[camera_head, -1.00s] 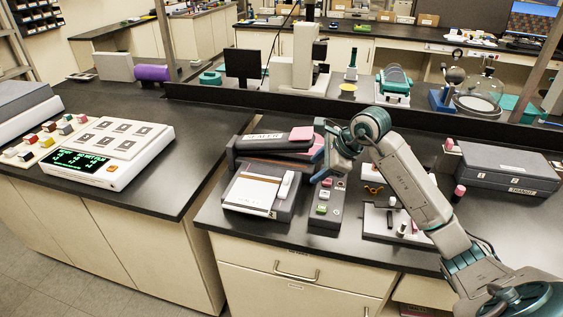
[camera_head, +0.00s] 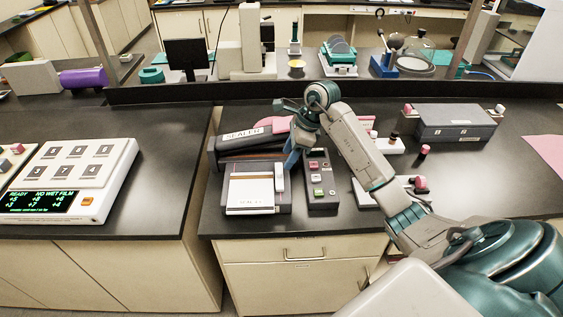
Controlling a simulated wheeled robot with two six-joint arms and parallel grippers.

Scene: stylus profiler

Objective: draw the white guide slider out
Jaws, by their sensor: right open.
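The white guide slider (camera_head: 280,178) is a small upright white block at the right side of a white plate (camera_head: 250,192) on a grey unit with an orange stripe. My right gripper (camera_head: 291,160) points down just behind and to the right of the slider. It is open; its fingers are small and partly merge with the wrist, and I cannot tell whether they touch the slider. My left gripper is not in view.
A grey sealer (camera_head: 245,142) with a pink pad stands behind the unit. A button box (camera_head: 321,190) stands close on the right. A grey case (camera_head: 455,123) lies farther right. A white console (camera_head: 75,180) stands on the left bench, across a gap.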

